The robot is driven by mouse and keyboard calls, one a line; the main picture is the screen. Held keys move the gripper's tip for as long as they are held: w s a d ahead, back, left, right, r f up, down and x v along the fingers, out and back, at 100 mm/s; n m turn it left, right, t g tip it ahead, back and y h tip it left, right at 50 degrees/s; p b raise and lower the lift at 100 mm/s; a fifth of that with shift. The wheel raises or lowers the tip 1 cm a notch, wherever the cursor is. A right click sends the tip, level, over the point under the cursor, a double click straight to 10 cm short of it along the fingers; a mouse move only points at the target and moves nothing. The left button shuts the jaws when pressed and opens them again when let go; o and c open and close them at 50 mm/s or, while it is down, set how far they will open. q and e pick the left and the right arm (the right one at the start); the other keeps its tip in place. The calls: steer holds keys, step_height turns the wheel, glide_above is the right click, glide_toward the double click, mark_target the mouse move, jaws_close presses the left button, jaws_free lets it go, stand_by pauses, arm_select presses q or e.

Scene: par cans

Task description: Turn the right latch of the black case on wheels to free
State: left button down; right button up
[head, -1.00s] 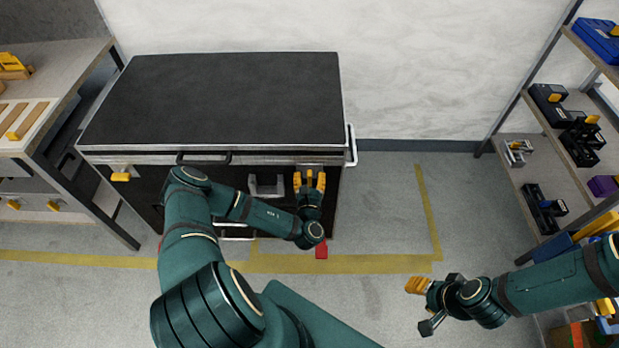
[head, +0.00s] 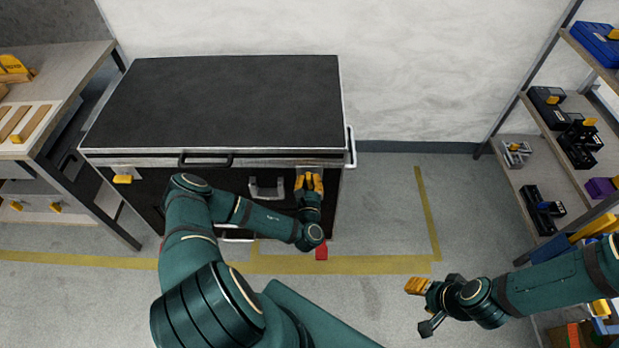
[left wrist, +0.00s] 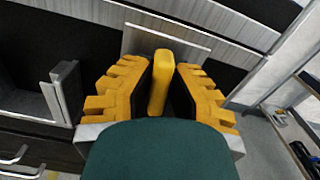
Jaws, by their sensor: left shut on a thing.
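The black case on wheels (head: 215,100) stands against the wall, its lid shut. Its right latch is a yellow handle (left wrist: 160,82) on a metal plate, seen in the left wrist view standing upright between my fingers. My left gripper (head: 309,182) is shut on this handle at the case's front right; the fingers largely hide the latch in the head view. The left latch (head: 122,179) shows a yellow handle lying sideways at the front left. My right gripper (head: 416,286) is away from the case, over the floor at the lower right; its finger gap is not clear.
A metal handle (head: 267,188) sits on the case front, left of my left gripper. A workbench (head: 75,75) stands at left, and a shelf rack (head: 530,165) with tools at right. Floor with yellow tape (head: 400,264) lies clear between case and rack.

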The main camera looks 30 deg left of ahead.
arm_select(q)
steer(key=shift+a+r+n+p, duration=0.1)
steer(key=shift+n+p, duration=0.5)
steer(key=shift+n, duration=0.3)
steer(key=n+p, duration=0.1)
steer(key=n, duration=0.1)
steer(key=shift+n, duration=0.3)
steer(key=n, duration=0.2)
steer(key=n+p, duration=0.1)
steer(key=n, duration=0.1)
steer(key=shift+s+a+f+n, duration=0.1)
steer(key=shift+a+f+n, duration=0.1)
steer(key=shift+n, duration=0.1)
steer(key=n, duration=0.3)
steer(key=shift+f+n+p, duration=0.15)
steer(key=shift+n+p, duration=0.15)
steer(key=shift+n, duration=1.8)
steer(key=c, duration=0.9)
jaws_free()
steer(key=shift+c, duration=0.2)
steer(key=shift+f, duration=0.1)
